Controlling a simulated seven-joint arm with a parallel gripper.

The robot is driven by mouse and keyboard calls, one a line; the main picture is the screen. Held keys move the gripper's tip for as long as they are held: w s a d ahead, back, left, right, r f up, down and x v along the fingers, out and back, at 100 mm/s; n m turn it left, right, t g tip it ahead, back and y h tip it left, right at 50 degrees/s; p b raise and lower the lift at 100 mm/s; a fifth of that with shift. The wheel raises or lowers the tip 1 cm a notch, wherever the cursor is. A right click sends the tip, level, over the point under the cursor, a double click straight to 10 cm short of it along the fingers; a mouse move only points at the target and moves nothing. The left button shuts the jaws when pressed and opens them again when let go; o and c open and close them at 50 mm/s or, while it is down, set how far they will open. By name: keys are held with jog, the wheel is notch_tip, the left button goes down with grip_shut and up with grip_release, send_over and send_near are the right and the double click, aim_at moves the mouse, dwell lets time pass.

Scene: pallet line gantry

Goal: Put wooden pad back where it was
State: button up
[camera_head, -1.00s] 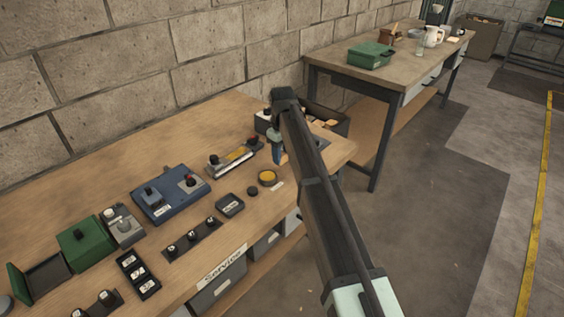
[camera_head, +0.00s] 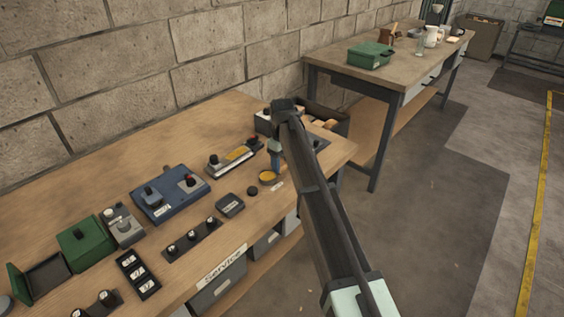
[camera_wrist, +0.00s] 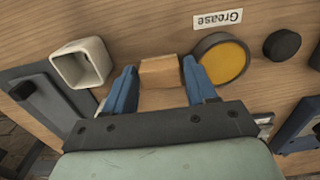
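The wooden pad (camera_wrist: 160,70) is a small light-brown block between the blue fingertips of my gripper (camera_wrist: 161,78) in the wrist view. The fingers stand apart by about the pad's width, one at each side, and appear shut on it. In the head view my gripper (camera_head: 275,161) points down at the right part of the workbench (camera_head: 130,152), just behind the yellow grease tin. The pad cannot be made out there. The gap between pad and bench top is hard to tell.
The grease tin (camera_wrist: 221,60) is close beside the right finger, with a "Grease" label (camera_wrist: 217,18) nearby. A hollow white square block (camera_wrist: 81,62) is near the left finger. A dark round cap (camera_wrist: 282,46) lies farther right. A dark bin (camera_head: 338,127) stands behind the arm.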

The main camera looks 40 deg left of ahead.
aim_at(282, 164)
jog(key=shift+r, duration=0.1)
notch_tip(282, 164, up, 12)
dwell(0.6)
